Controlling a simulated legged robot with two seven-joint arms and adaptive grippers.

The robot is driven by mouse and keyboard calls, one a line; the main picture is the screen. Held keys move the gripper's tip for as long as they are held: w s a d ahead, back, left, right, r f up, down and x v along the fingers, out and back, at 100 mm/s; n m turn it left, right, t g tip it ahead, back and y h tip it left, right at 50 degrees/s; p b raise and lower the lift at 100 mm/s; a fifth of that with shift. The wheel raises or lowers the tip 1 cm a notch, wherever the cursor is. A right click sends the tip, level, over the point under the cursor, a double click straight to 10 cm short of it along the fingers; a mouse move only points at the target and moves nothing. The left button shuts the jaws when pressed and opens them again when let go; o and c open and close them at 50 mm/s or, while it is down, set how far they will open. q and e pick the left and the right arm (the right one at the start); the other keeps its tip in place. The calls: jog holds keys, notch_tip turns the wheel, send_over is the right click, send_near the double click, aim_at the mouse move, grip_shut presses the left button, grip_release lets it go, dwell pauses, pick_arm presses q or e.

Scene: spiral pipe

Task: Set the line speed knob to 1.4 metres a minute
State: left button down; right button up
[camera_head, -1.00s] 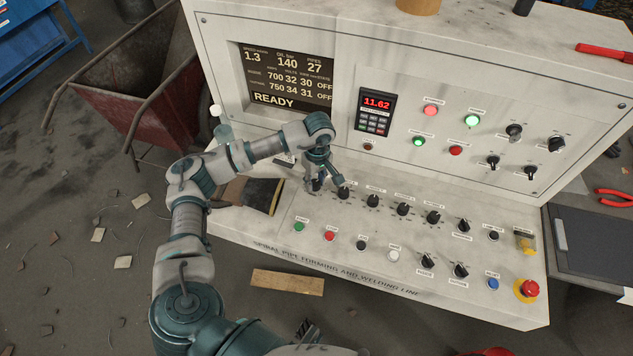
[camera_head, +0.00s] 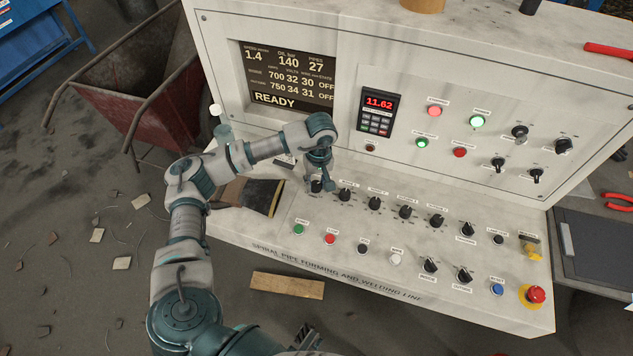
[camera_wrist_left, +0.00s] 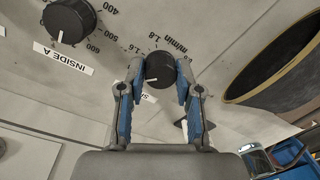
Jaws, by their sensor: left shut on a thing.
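The line speed knob (camera_wrist_left: 160,70) is a black round knob with a white pointer mark, on a scale marked m/min. It sits at the left end of the knob row on the sloping desk. My left gripper (camera_wrist_left: 158,85) is shut on this knob, one finger on each side of it. In the head view the left gripper (camera_head: 318,183) stands over the knob, which shows only partly below the fingers. The display (camera_head: 288,78) reads speed 1.4, with READY at the bottom.
The INSIDE A knob (camera_wrist_left: 69,20) is the close neighbour, and several more knobs run to the right of it. Coloured push buttons line the front, with a red emergency stop (camera_head: 536,294) at the right.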

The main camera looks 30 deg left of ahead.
aim_at(318, 181)
pick_arm(q)
jog(key=shift+w+a+r, duration=0.1)
jog(key=shift+w+r, duration=0.05)
jog(key=c, duration=1)
grip_release()
jog(key=shift+o, duration=1.1)
jog(key=shift+a, duration=0.1)
jog(key=shift+r, duration=0.1)
notch_tip(318, 181, up, 11)
jog(key=shift+w+d+r, duration=0.15)
jog(key=shift+w+d, duration=0.05)
jog(key=shift+w, duration=0.1)
